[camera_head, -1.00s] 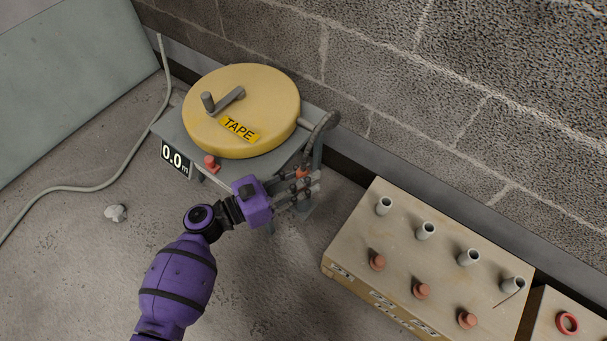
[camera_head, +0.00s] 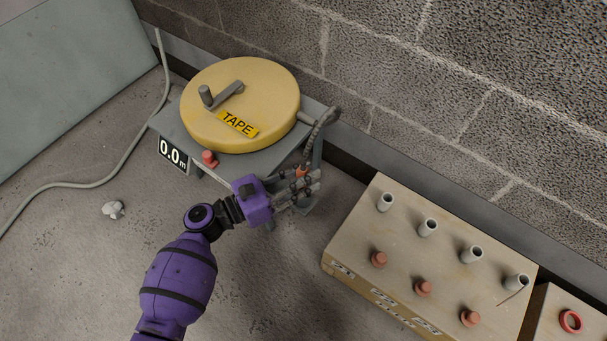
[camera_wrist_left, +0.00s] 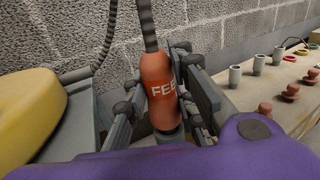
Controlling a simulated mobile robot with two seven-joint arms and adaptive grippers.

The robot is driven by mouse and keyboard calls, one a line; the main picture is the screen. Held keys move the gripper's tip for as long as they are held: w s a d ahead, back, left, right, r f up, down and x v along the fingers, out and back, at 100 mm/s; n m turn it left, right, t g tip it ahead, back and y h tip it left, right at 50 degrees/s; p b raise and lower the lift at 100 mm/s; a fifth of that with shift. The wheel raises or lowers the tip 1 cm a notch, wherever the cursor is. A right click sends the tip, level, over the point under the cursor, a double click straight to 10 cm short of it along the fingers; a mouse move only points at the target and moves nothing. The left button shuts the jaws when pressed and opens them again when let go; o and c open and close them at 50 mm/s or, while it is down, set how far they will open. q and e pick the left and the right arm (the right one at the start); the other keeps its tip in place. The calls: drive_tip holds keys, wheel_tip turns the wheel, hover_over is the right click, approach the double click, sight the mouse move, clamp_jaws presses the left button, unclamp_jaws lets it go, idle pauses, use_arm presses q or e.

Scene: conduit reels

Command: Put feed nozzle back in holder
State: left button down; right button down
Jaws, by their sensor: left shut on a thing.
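The orange feed nozzle, marked "FEE..." in the left wrist view (camera_wrist_left: 158,92), stands roughly upright between the fingers of my left gripper (camera_wrist_left: 160,100). A ribbed grey hose rises from its top. In the head view the left gripper (camera_head: 298,190) is shut on the nozzle (camera_head: 302,171) at the right side of the tape reel stand, and the fingers cover most of it. A grey cylindrical piece shows just under the nozzle in the wrist view; I cannot tell whether it is the holder or the nozzle's tip. My right gripper is not in view.
A yellow tape reel (camera_head: 240,100) with a crank sits on a grey stand with a red button (camera_head: 209,158) and a 0.0 m display (camera_head: 172,154). A box (camera_head: 400,250) with grey tubes and red knobs stands to the right. A block wall is behind.

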use_arm(q)
drive_tip(key=shift+s+f, duration=0.1)
drive_tip(key=shift+f, duration=0.2)
